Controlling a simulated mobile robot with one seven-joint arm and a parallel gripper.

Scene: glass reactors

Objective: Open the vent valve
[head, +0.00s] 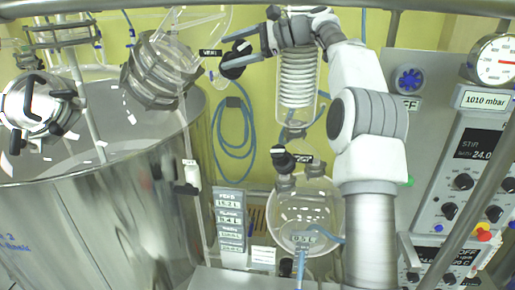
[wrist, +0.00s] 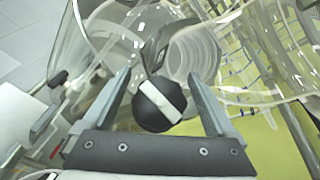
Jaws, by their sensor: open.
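The vent valve is a round black knob with a white bar (wrist: 160,103) on the glassware. In the head view the knob (head: 233,66) is beside a small black label that seems to read VENT (head: 210,53). My gripper (head: 243,52) is at the knob, coming from the right. In the wrist view my gripper (wrist: 162,88) is open, with one finger on each side of the knob. The knob lies between the fingers, with gaps visible on both sides. The white bar runs diagonally across its face.
A glass coil condenser (head: 297,80) stands close behind my wrist. Below are another black valve knob (head: 283,160) and a round glass flask (head: 304,215). A large steel vessel (head: 110,190) fills the left. A control panel (head: 465,180) is at right.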

